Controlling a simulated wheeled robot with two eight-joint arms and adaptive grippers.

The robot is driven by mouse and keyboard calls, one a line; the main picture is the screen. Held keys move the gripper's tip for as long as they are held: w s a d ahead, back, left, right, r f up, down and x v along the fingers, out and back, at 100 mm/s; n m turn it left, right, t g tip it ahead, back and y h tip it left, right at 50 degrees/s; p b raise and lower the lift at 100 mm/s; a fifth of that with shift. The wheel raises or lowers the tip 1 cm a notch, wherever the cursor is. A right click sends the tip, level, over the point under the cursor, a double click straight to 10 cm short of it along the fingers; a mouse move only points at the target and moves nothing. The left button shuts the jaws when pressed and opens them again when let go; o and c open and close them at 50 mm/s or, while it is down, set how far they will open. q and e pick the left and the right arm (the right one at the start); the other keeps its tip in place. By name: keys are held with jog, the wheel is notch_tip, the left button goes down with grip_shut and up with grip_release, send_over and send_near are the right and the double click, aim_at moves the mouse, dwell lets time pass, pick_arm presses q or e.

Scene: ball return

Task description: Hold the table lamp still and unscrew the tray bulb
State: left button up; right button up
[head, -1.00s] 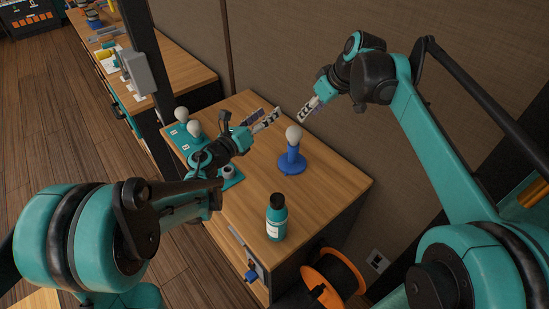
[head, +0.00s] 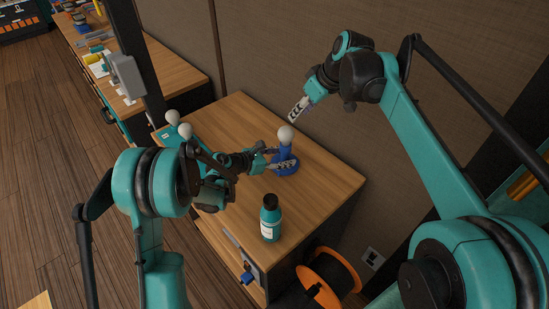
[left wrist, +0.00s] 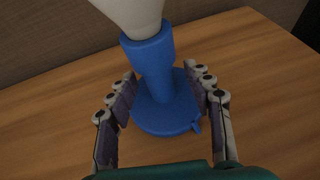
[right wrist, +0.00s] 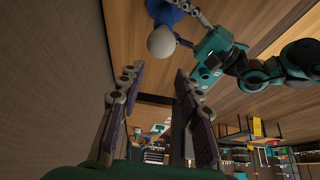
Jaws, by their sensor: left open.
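The blue table lamp (head: 285,152) stands upright on the wooden table with a white bulb (head: 286,134) on top. My left gripper (head: 283,159) is open, its fingers on either side of the lamp's lower stem. In the left wrist view the blue stem (left wrist: 152,62) rises between the spread fingers, with gaps visible on both sides. Two white bulbs (head: 173,117) (head: 185,131) stand at the table's far left, over a teal tray mostly hidden by my left arm. My right gripper (head: 299,109) is open and empty, above and behind the lamp, near the wall.
A teal bottle with a black cap (head: 269,218) stands at the table's front, near my left arm. An orange-rimmed reel (head: 328,280) sits below the table's right end. A dark post with a grey box (head: 127,77) rises at left. The table's right part is clear.

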aim_at(286, 128)
pick_arm(q)
jog(key=shift+w+d+f, duration=0.15)
jog(key=shift+w+d, duration=0.1)
jog(key=shift+d, duration=0.1)
grip_shut()
pick_arm(e)
jog(key=o, duration=0.6)
jog(key=shift+o, duration=1.3)
jog(key=shift+w+a, duration=0.15)
jog(key=shift+w, duration=0.05)
jog(key=w+a+f+n+g+h, duration=0.1)
jog(key=n, duration=0.1)
jog(key=w+a+f+n+g+h, duration=0.2)
jog(key=shift+w+a+n, duration=0.1)
jog(key=shift+w+n, duration=0.1)
jog(key=shift+n, duration=0.2)
jog(key=shift+w+a+f+n+g+h, duration=0.15)
jog(key=shift+a+f+n+g+h, duration=0.15)
jog(key=shift+f+n+g+h, duration=0.25)
jog(key=shift+f, duration=4.45)
jog(key=shift+c, duration=0.3)
